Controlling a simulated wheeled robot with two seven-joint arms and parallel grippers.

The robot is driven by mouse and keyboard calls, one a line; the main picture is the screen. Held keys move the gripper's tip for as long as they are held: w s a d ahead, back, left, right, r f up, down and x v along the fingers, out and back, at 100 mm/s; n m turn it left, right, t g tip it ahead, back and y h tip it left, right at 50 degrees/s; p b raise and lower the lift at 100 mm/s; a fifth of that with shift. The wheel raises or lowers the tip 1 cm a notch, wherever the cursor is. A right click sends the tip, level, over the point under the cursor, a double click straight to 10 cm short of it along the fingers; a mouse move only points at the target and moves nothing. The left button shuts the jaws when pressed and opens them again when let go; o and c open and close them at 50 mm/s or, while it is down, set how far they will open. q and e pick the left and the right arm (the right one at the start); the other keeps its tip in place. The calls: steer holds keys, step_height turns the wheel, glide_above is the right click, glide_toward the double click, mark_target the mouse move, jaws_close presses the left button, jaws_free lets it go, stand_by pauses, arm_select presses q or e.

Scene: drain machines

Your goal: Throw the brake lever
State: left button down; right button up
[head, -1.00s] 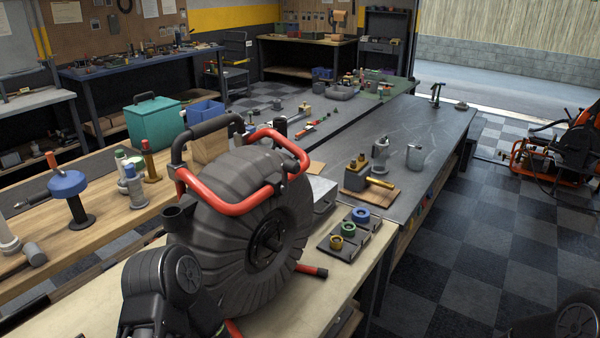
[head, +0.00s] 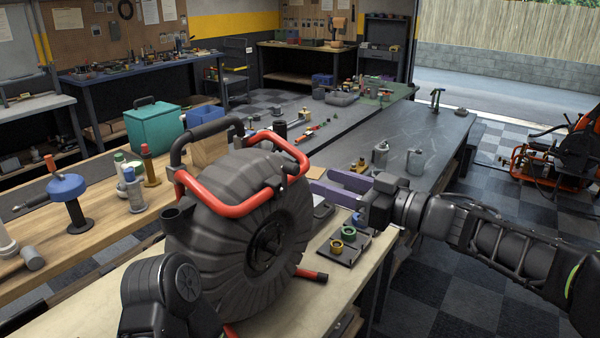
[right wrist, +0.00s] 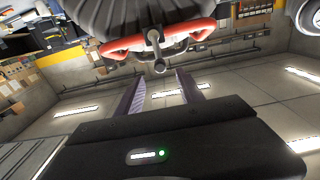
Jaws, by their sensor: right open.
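The drain machine is a large dark ribbed drum (head: 235,225) in a red tubular frame (head: 215,205), standing on the light workbench. In the right wrist view, a small metal lever with a rounded knob (right wrist: 160,65) hangs from the middle of the red frame (right wrist: 120,48); it looks like the brake lever. In the head view this lever is too small to make out clearly. My right gripper (head: 313,181) is open, its two purple fingers pointing left at the drum's upper right side. In the wrist view the knob is just beyond and between the fingertips (right wrist: 160,76), apparently untouched. My left gripper is out of view.
Below my right gripper lies a dark tray with coloured rings (head: 342,246). Metal cups (head: 415,160) stand on the dark bench behind. A wooden bench (head: 110,217) with tools runs along the left.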

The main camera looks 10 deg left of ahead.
mark_target(298, 172)
steer(key=x, duration=0.7)
steer(key=shift+w+a+p, duration=0.1)
steer(key=shift+a+p, duration=0.2)
steer(key=shift+p, duration=0.05)
steer(key=shift+c, duration=0.3)
jaws_close()
stand_by(0.8)
